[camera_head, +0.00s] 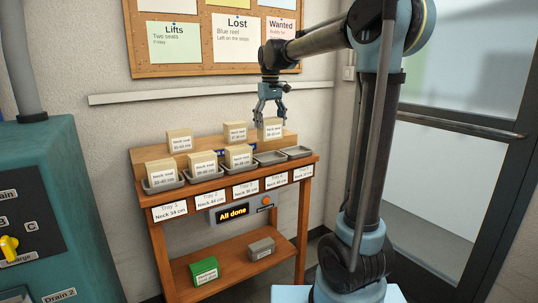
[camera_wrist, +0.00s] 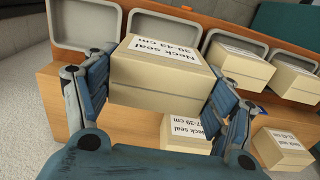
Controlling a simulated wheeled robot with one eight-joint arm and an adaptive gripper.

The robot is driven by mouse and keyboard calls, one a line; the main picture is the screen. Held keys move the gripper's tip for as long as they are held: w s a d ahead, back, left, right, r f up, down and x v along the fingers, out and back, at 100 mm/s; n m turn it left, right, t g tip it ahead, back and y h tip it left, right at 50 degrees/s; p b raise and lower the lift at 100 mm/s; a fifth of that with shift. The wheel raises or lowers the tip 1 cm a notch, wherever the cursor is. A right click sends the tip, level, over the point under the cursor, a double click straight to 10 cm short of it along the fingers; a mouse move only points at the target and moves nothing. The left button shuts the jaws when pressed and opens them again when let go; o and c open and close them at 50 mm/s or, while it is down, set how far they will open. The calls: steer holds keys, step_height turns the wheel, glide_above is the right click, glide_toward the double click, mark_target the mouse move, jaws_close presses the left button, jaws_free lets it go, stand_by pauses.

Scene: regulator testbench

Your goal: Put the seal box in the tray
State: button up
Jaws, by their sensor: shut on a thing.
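My gripper (camera_head: 271,112) is shut on a tan seal box (camera_head: 271,130) above the right end of the bench's raised back step. In the wrist view the fingers grip this box (camera_wrist: 160,75) on both sides, and its label reads "Neck seal 39-43 cm". I cannot tell if its base touches the step. Grey trays line the bench front. The two right-hand trays, the fourth (camera_head: 270,158) and the fifth (camera_head: 296,152), are empty. The left tray (camera_head: 163,186) and the two beside it hold seal boxes. The tray labels are partly too small to read.
Two more seal boxes, one at the left (camera_head: 180,141) and one in the middle (camera_head: 235,133), stand on the step. A green box (camera_head: 204,270) and a grey box (camera_head: 261,249) lie on the lower shelf. A display (camera_head: 232,212) reads "All done", beside an orange button (camera_head: 266,201).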

step_height(320, 180, down, 9)
steer(key=shift+a, duration=0.15)
stand_by(0.4)
steer(key=o, duration=1.1)
steer(key=shift+s+f, duration=0.1)
step_height(320, 180, up, 12)
steer(key=shift+r, duration=0.1)
steer(key=s+d+f+m+t, duration=0.1)
steer(key=s+d+f+m, duration=0.1)
steer(key=s+d+f, duration=0.85)
steer(key=s+d+f+m+t, duration=0.1)
steer(key=s+d+f+m, duration=0.2)
steer(key=s+d+f, duration=0.75)
steer(key=s+f+m, duration=0.1)
steer(key=s+f, duration=0.7)
steer(key=s, duration=0.2)
steer(key=shift+s+f+m, duration=0.25)
steer(key=shift+s+m, duration=0.05)
steer(key=shift+s, duration=0.1)
